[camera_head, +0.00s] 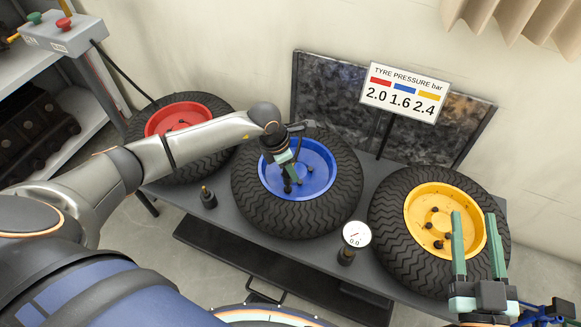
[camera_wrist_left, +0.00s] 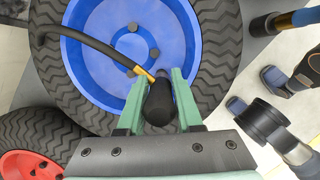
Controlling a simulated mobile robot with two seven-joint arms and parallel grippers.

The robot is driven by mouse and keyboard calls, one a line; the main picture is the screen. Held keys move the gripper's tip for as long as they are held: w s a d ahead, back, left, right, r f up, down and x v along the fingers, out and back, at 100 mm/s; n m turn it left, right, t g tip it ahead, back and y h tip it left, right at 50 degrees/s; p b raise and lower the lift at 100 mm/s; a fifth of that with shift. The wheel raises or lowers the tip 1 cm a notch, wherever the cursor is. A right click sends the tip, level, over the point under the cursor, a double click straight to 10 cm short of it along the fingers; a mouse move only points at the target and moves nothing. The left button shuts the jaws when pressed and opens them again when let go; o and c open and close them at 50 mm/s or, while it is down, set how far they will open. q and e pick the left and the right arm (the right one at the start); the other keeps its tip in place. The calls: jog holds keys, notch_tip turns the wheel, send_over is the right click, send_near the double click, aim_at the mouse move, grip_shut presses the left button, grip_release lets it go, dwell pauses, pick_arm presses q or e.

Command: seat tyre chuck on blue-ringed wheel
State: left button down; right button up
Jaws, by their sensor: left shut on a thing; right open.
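The blue-ringed wheel (camera_head: 322,172) lies flat on the bench, second from the left; its blue rim (camera_wrist_left: 178,45) fills the upper wrist view. My left gripper (camera_head: 287,170) is over the blue rim. It is shut on the tyre chuck (camera_wrist_left: 160,105), a black grip with a brass end and a black hose curving left across the rim. The brass end points over the rim; I cannot tell whether it touches a valve, and the valve is not clearly visible. My right gripper (camera_head: 479,240) is open and empty, in front of the yellow-ringed wheel (camera_head: 417,205).
A red-ringed wheel (camera_head: 205,112) lies at left. A round gauge (camera_head: 356,234) reading 0.0 and a small black brass-topped item (camera_head: 208,198) stand at the bench's front edge. A pressure sign (camera_head: 405,90) reads 2.0, 1.6, 2.4. A button box (camera_head: 62,35) is at upper left.

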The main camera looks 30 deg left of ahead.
pick_arm(q)
jog(key=shift+f+b, duration=0.85)
jog(key=shift+f, duration=0.35)
jog(key=shift+f+b, duration=0.4)
jog(key=shift+f, duration=0.15)
jog(key=c, duration=0.5)
grip_release()
jog(key=p+v, duration=0.3)
jog(key=v, duration=0.9)
jog(key=shift+r+p, duration=0.3)
jog(key=shift+p, duration=0.05)
